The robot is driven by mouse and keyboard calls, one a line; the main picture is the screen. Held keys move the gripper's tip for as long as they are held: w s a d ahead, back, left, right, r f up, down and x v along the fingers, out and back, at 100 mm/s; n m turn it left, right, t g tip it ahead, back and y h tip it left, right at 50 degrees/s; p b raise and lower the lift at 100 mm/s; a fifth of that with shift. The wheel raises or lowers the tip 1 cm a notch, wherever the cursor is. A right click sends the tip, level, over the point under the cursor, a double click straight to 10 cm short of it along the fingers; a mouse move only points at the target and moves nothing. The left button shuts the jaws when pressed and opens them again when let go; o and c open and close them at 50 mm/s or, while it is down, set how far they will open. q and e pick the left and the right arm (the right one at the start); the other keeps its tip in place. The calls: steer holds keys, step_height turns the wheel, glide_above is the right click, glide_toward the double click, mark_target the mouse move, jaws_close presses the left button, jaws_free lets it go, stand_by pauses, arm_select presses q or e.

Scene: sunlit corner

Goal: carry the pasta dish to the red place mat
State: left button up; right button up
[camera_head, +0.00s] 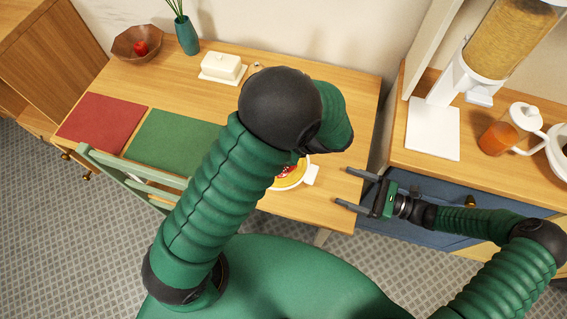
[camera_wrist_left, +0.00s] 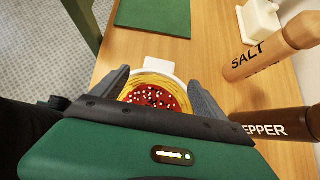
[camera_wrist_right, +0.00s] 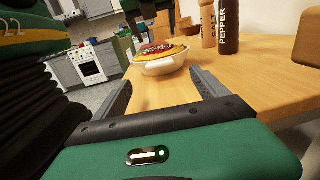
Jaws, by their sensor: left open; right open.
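The pasta dish (camera_head: 290,178), a white bowl of pasta with red sauce and white handles, stands on the wooden table, partly hidden by my left arm in the head view. In the left wrist view the dish (camera_wrist_left: 155,97) lies between the fingers of my open left gripper (camera_wrist_left: 158,78); contact cannot be told. My right gripper (camera_head: 344,187) is open and empty at the table's right edge. The dish (camera_wrist_right: 160,62) shows ahead of it in the right wrist view. The red place mat (camera_head: 101,122) lies bare at the table's left end.
A green mat (camera_head: 170,140) lies beside the red one, with a green chair (camera_head: 125,170) in front. A fruit bowl (camera_head: 137,44), vase (camera_head: 187,35) and butter dish (camera_head: 222,68) stand behind. Salt (camera_wrist_left: 270,50) and pepper (camera_wrist_left: 275,123) mills stand close to the dish.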

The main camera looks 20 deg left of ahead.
arm_select(q)
steer(key=x, duration=1)
steer(key=shift+a+r, duration=0.1)
steer(key=shift+a, duration=0.15)
arm_select(e)
steer(key=a, duration=1)
steer(key=shift+a, duration=0.15)
arm_select(q)
steer(key=shift+d, duration=0.15)
steer(key=c, duration=0.8)
arm_select(e)
steer(key=c, duration=0.8)
arm_select(q)
jaws_close()
arm_select(e)
jaws_close()
